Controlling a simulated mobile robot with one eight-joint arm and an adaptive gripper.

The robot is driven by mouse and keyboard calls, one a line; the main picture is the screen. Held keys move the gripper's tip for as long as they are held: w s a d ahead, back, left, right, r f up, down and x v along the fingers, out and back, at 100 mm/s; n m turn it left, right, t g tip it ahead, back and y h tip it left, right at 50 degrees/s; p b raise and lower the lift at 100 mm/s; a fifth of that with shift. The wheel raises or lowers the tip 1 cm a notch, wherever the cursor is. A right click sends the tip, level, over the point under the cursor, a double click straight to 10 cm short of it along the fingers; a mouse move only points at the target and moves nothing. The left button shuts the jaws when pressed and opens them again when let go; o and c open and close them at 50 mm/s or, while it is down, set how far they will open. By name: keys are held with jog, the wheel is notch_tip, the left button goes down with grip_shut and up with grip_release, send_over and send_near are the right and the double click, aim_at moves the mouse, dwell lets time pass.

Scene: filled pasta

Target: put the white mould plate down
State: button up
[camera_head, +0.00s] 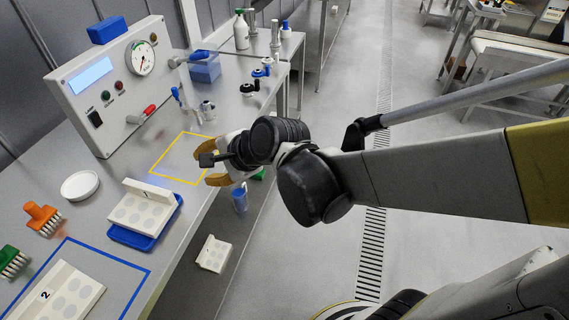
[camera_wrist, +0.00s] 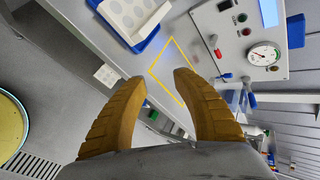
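A white mould plate (camera_head: 143,208) marked 1, with round hollows, lies in a blue tray (camera_head: 155,236) on the table. It also shows at the top of the wrist view (camera_wrist: 130,14). A second white mould plate (camera_head: 62,296) marked 2 lies inside a blue outline at lower left, cut by the picture edge. A small white plate-like piece (camera_head: 214,254) with round marks sits lower, beyond the table's front edge. My gripper (camera_head: 206,166) is open and empty, near the front corner of the yellow outline (camera_head: 166,177). Its two tan fingers stand apart in the wrist view (camera_wrist: 161,76).
The yellow outline is empty. A control box (camera_head: 115,85) with a gauge stands behind it. A white round lid (camera_head: 80,186), an orange brush (camera_head: 42,217) and a green brush (camera_head: 12,262) lie left. A blue cup-like object (camera_head: 240,200) is below my gripper. Bottles stand at the back.

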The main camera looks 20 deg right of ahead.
jog(key=s+d+r+n+g+h, duration=0.1)
jog(key=s+d+n+h, duration=0.4)
jog(key=s+d+n, duration=0.7)
jog(key=d+r+n, duration=0.1)
jog(key=d+n, duration=0.1)
jog(key=d, duration=0.1)
jog(key=shift+s+d+r+h, duration=0.15)
jog(key=shift+s+d+h, duration=0.05)
jog(key=shift+s+h, duration=0.2)
